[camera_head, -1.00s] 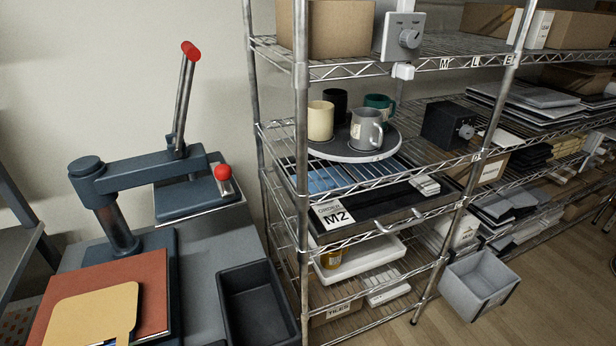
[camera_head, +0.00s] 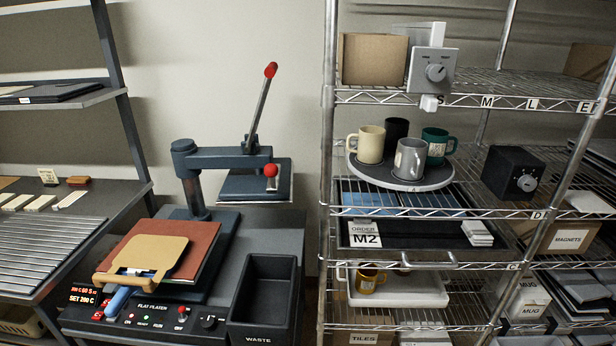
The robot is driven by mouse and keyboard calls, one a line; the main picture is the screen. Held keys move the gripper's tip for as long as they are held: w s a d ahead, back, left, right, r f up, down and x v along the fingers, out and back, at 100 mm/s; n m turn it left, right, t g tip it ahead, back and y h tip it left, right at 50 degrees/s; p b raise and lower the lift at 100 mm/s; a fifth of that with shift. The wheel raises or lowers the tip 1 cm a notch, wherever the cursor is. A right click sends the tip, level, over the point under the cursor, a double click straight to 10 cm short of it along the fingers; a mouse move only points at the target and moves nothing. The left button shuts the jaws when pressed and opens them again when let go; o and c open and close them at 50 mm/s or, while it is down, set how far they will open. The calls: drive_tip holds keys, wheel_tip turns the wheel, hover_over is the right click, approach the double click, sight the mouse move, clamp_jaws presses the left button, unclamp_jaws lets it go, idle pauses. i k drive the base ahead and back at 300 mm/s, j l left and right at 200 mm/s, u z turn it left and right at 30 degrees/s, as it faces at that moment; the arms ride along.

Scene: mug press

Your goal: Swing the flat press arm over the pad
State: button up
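The flat press has a dark blue-grey post at the back left. Its press arm (camera_head: 228,158) reaches right from the post, away from the pad. The flat plate (camera_head: 245,188) under the arm's end hangs right of and behind the pad, so nothing covers the pad. A lever with a red ball (camera_head: 270,70) rises tilted from the arm, and a red knob (camera_head: 270,170) stands on the plate. The red-brown pad (camera_head: 203,240) bears a tan flat piece (camera_head: 150,252). My gripper is not in view.
A control panel (camera_head: 150,318) marked FLAT PLATEN lies in front, with a blue-handled tool (camera_head: 122,298) over its left part. A black WASTE bin (camera_head: 265,290) stands right of the press. Racks stand on both sides; the right one holds mugs on a round tray (camera_head: 400,183).

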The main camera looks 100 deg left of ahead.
sight(187, 164)
drive_tip(key=i+u, duration=0.25)
drive_tip(key=u, duration=0.2)
drive_tip(key=i+l+u, duration=0.2)
drive_tip(key=u, duration=0.2)
